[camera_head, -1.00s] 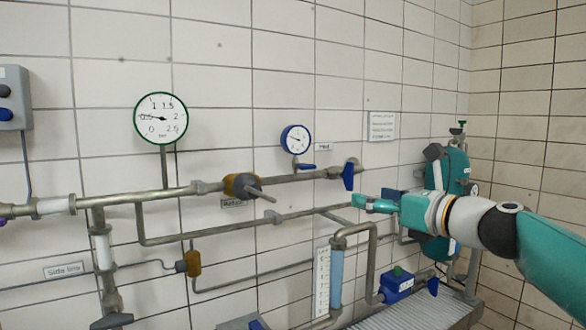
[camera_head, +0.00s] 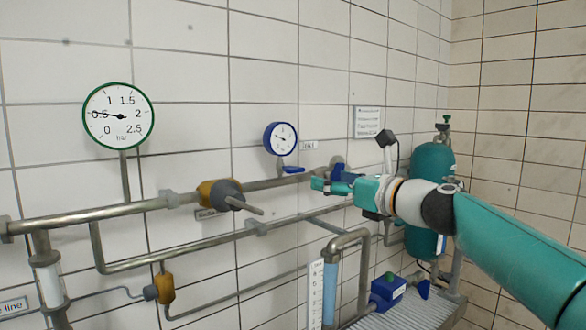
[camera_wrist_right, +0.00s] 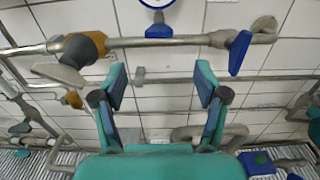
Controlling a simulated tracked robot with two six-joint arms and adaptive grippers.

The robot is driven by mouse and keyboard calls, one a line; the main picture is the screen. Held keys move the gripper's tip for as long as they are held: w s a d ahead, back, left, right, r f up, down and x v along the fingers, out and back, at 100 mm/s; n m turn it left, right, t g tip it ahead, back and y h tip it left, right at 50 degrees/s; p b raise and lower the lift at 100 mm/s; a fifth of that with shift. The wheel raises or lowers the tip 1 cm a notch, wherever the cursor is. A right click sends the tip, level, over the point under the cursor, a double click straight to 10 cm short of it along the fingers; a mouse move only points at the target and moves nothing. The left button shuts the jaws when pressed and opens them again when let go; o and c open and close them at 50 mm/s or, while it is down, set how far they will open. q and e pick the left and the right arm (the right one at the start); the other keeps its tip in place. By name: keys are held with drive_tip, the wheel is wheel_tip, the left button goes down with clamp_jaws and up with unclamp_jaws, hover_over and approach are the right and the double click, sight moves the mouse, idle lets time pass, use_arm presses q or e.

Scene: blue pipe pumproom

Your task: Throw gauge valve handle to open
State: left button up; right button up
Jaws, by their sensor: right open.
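A small blue valve handle (camera_head: 291,170) lies flat, lengthwise along the pipe, below the blue-rimmed gauge (camera_head: 281,138). In the right wrist view the handle (camera_wrist_right: 158,31) shows at the top, ahead of and between my fingers. My right gripper (camera_head: 322,185) is to the right of the handle and slightly lower in the head view. In the right wrist view my right gripper (camera_wrist_right: 161,82) has its two fingers wide apart, with nothing between them. It appears apart from the handle. My left gripper is not in view.
A larger blue handle (camera_wrist_right: 240,52) hangs at the pipe's right end, close to my right gripper. An orange-and-grey valve (camera_head: 222,194) sits left on the same pipe. A lower pipe (camera_head: 180,248) runs beneath. A teal tank (camera_head: 432,165) stands at the right.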

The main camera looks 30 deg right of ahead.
sight(298, 172)
drive_tip(key=w+p, duration=0.1)
drive_tip(key=w, duration=0.3)
drive_tip(key=w+p, duration=0.1)
drive_tip(key=w, duration=0.3)
drive_tip(key=w+a+p, duration=0.1)
drive_tip(key=w, duration=0.3)
drive_tip(key=shift+w+p, duration=0.25)
drive_tip(key=shift+p, duration=0.1)
drive_tip(key=c, duration=1.2)
